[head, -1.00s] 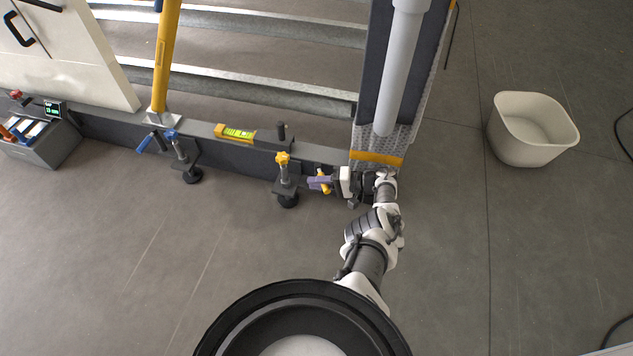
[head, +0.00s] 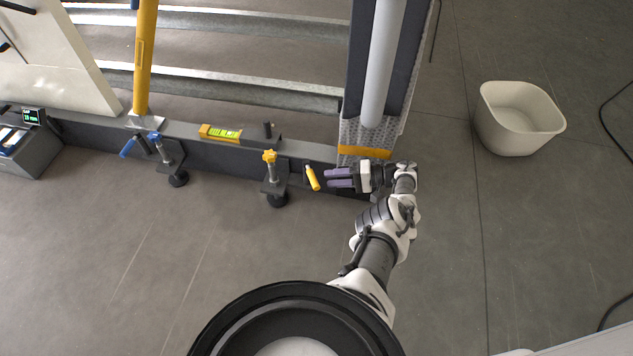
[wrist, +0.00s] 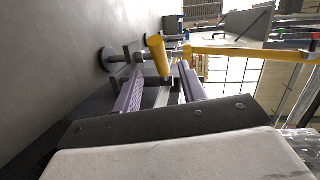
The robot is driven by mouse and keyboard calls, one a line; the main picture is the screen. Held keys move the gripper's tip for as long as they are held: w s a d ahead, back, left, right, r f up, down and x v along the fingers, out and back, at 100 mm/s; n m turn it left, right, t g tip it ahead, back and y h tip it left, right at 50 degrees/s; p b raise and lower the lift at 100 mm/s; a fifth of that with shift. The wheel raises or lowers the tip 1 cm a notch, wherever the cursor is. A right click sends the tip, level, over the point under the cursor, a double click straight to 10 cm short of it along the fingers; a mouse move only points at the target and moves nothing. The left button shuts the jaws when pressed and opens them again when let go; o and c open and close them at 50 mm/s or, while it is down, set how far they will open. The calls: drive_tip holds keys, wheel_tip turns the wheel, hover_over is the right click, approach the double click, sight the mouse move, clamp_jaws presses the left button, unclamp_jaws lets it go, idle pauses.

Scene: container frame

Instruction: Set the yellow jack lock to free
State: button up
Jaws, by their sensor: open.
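The yellow jack lock lever (head: 312,178) is a short yellow handle on the front of the dark frame beam, slanting down to the right in the head view. It stands right of the jack with the yellow star knob (head: 270,157). My gripper (head: 328,178) is open, its two purple fingers pointing left at the lever with a small gap between. In the wrist view the lever (wrist: 158,55) shows ahead, beyond and between the open fingers, its near end large. Nothing is held. The lever's pivot is partly hidden.
A second jack with a blue handle (head: 128,148) stands left along the beam. A yellow level (head: 220,133) lies on the beam (head: 290,149). A grey post (head: 382,70) rises above my wrist. A white bin (head: 520,122) stands right; the floor in front is mostly clear.

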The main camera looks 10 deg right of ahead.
drive_tip(key=b+v, duration=0.1)
drive_tip(key=v, duration=0.4)
drive_tip(key=shift+b, duration=0.35)
drive_tip(key=shift+c, duration=0.2)
